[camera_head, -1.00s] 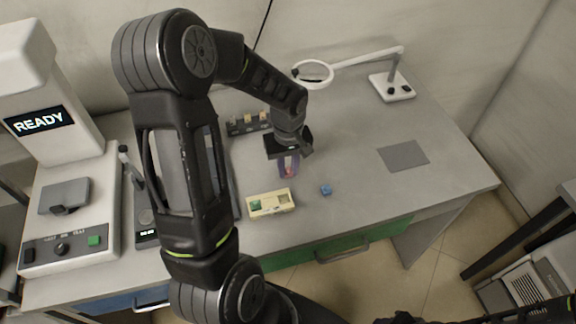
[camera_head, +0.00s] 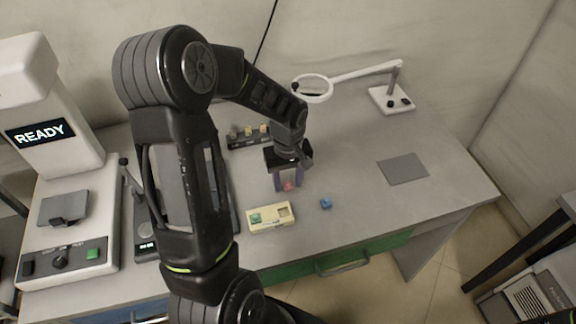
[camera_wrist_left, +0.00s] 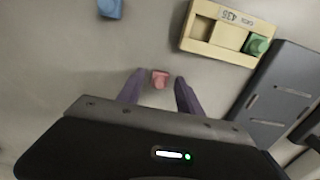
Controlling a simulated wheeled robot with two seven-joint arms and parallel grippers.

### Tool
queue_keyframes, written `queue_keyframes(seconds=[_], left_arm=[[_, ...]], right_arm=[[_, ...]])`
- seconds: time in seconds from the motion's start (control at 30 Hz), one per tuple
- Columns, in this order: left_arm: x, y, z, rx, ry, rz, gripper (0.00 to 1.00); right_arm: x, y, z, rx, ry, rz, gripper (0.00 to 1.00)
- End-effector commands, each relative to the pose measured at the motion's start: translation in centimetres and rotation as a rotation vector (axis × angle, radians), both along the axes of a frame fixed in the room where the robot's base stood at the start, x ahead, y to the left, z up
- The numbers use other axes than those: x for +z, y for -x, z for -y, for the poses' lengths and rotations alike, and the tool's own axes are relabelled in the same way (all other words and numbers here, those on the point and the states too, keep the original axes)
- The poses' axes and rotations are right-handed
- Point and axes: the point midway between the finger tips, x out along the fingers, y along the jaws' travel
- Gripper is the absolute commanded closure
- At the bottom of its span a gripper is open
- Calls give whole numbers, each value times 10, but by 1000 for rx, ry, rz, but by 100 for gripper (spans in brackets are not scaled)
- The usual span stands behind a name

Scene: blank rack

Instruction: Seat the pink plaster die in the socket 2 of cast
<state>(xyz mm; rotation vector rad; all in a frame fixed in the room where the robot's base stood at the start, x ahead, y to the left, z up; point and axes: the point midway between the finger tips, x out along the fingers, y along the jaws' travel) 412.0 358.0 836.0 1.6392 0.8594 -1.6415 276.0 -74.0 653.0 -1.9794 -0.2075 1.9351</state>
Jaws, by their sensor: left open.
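The pink plaster die (camera_head: 289,186) sits on the grey bench, behind the cast. My left gripper (camera_head: 288,184) points down over it, open, with a purple finger on either side. In the left wrist view the die (camera_wrist_left: 160,79) shows between the fingertips (camera_wrist_left: 159,77), with a gap on both sides. The cream cast (camera_head: 271,226) stands just in front of the gripper. A green die (camera_head: 256,217) fills its left socket, and its right socket looks empty. My right gripper is not in view.
A blue die (camera_head: 326,203) lies right of the cast. A dark rack (camera_head: 240,143) with small pieces stands behind my arm. A magnifier lamp (camera_head: 391,98) and a grey pad (camera_head: 403,169) are at the right. The bench between is clear.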

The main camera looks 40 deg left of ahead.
Motion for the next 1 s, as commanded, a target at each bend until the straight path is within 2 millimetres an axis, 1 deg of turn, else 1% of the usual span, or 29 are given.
queue_keyframes(seconds=[0.17,0.5,0.6,0.77,1.0], left_arm=[[23,-1,-1,1,-2,6,57],[93,-2,0,0,-2,8,57],[108,-1,0,-1,-1,6,57],[118,-1,0,-1,0,2,57],[119,0,0,-1,1,1,57]], right_arm=[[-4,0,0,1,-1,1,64],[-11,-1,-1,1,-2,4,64],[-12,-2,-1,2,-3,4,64],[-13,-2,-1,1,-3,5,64],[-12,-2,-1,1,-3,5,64]])
